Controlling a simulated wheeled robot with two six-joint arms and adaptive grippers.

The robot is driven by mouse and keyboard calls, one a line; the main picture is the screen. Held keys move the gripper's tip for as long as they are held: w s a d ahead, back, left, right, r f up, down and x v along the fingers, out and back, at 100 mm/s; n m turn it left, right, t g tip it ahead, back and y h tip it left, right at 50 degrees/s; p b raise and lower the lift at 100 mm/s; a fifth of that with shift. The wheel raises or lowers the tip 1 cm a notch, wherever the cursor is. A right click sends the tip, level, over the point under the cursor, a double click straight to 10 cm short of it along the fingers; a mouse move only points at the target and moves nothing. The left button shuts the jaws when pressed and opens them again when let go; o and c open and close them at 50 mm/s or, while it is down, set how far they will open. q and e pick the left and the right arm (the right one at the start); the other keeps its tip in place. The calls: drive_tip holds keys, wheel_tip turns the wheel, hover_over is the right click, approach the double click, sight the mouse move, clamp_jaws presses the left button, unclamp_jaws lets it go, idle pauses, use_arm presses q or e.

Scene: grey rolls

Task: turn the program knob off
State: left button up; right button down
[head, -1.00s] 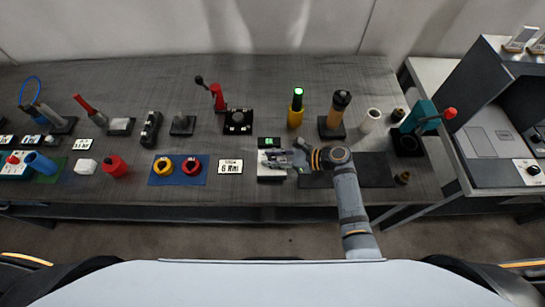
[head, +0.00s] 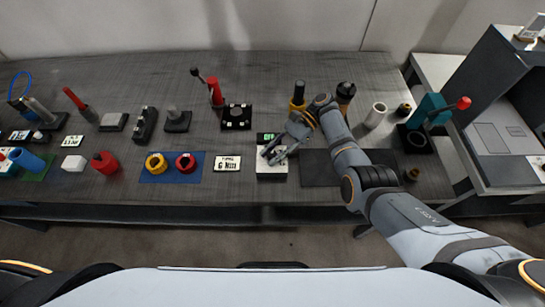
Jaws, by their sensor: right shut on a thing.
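The program knob's white box (head: 272,169) stands on the table right of centre, with a small black display (head: 267,137) showing green lettering at its back edge. The lettering appears to read OFF, though it is small. My right gripper (head: 272,154) reaches down onto the box from the upper right, tilted, and is shut on the knob. The fingers mostly hide the knob, so its pointer cannot be read. A yellow post (head: 298,104) behind has a dark top. My left gripper is out of view.
A white cylinder (head: 375,114) and a teal lever device (head: 430,110) stand further right.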

drive_tip(key=shift+f+n+g+h+b, duration=0.2)
drive_tip(key=shift+n+g+h+b, duration=0.5)
drive_tip(key=shift+b, duration=0.05)
drive_tip(key=shift+r+n+g+h+b, duration=0.1)
drive_tip(key=shift+n+g+h+b, duration=0.2)
drive_tip(key=shift+n+b, duration=0.15)
drive_tip(key=c, duration=1)
unclamp_jaws()
drive_tip(key=shift+c, duration=0.2)
drive_tip(key=shift+r, duration=0.1)
